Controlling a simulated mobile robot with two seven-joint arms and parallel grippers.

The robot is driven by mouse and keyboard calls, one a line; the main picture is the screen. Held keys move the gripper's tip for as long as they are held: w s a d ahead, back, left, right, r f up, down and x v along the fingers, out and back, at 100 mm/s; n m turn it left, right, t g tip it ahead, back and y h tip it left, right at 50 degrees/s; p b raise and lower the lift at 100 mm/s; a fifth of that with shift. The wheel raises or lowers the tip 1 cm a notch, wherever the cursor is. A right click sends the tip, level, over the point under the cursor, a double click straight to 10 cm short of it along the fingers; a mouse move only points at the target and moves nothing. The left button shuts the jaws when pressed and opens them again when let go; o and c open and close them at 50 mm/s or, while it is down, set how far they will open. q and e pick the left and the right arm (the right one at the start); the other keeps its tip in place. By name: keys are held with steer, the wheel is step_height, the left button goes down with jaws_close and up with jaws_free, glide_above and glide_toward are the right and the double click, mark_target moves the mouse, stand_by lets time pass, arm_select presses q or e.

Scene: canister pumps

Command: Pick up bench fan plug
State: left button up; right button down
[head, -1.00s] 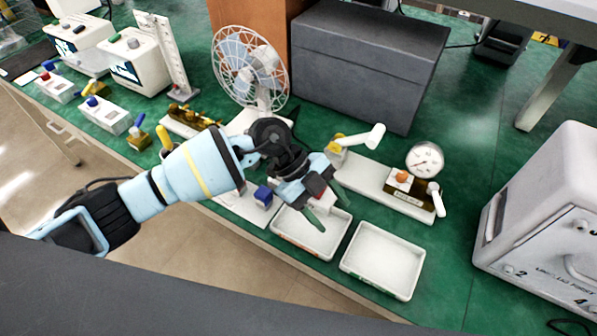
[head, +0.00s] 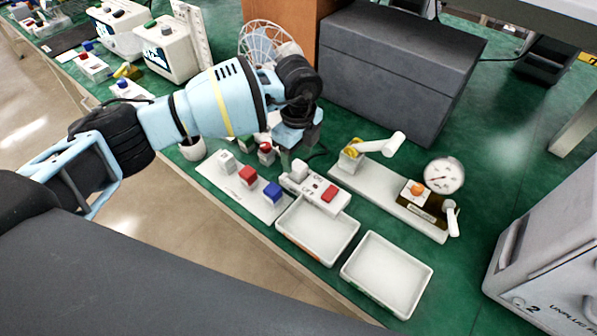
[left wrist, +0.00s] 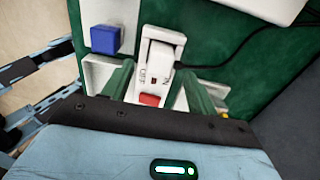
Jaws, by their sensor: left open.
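A white switched outlet strip (head: 321,193) with a red rocker switch lies on the green bench behind the left white tray. At its far-left end is a pale plug-like body (head: 299,170), which I take as the bench fan plug. In the left wrist view the same white body (left wrist: 159,54) shows with a black cord leaving it to the right; the red switch (left wrist: 150,99) is nearer. My left gripper (head: 294,146) is over the strip's far end, pointing down. Its green fingers (left wrist: 153,82) are open on either side of the strip, holding nothing. The head view does not clearly show its fingertips. The bench fan (head: 268,42) is partly behind my arm.
A white board (head: 240,195) with coloured knobs lies left of the strip. Two empty white trays (head: 388,274) sit at the bench's front edge. A white base with a gauge (head: 443,175) stands to the right. A large grey box (head: 400,60) stands behind.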

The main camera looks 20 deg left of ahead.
mark_target(298, 165)
arm_select(q)
steer(key=shift+f, duration=2.6)
steer(key=shift+c, duration=0.5)
steer(key=c, duration=1)
